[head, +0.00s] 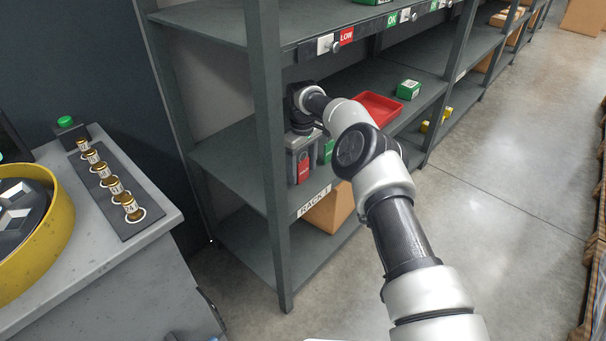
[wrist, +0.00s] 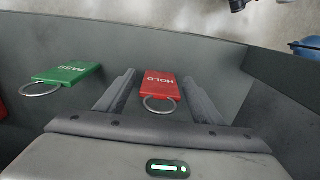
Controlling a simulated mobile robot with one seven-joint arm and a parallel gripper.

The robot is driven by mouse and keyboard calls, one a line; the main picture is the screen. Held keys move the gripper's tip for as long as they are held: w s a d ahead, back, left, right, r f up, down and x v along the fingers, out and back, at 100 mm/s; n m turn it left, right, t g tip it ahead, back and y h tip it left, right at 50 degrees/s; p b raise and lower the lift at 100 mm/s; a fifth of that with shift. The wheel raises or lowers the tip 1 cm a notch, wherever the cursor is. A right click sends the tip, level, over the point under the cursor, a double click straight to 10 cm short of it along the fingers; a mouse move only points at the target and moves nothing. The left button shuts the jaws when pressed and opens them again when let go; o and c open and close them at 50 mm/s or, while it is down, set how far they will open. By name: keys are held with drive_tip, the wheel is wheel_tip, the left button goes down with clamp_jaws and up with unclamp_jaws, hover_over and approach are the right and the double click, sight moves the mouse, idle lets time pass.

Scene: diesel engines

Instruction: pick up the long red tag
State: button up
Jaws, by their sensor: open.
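The red tag (wrist: 163,87), lettered HOLD upside down and with a metal ring at its near end, lies between my fingers in the wrist view. It also shows as a red patch on the rack's middle shelf in the head view (head: 303,170). My gripper (wrist: 160,77) is open, with one finger on each side of the tag and a gap on both sides. In the head view my gripper (head: 301,153) points down at the shelf. I cannot tell how far above the tag the fingertips are.
A green tag (wrist: 68,73) with a ring lies left of the red one; it is partly visible in the head view (head: 327,151). A red tray (head: 377,107) and a green box (head: 408,90) stand further right on the shelf (head: 238,163). A rack post (head: 268,130) stands close left.

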drive_tip(key=shift+f, duration=0.35)
drive_tip(key=shift+r, duration=0.1)
drive_tip(key=c, duration=1.1)
drive_tip(key=shift+r, duration=0.1)
wheel_tip(320, 180, up, 4)
drive_tip(key=shift+f+p, duration=0.25)
drive_tip(key=shift+p, duration=0.55)
drive_tip(key=s+d+p, duration=0.1)
drive_tip(key=s+d, duration=0.2)
drive_tip(key=d, duration=0.1)
drive_tip(key=s+d+p, duration=0.1)
drive_tip(key=s+d, duration=0.3)
drive_tip(key=d, duration=0.1)
drive_tip(key=s+d+p, duration=0.1)
drive_tip(key=s+d, duration=0.3)
drive_tip(key=d, duration=0.1)
drive_tip(key=shift+d+f+p, duration=0.15)
drive_tip(key=shift+p, duration=0.15)
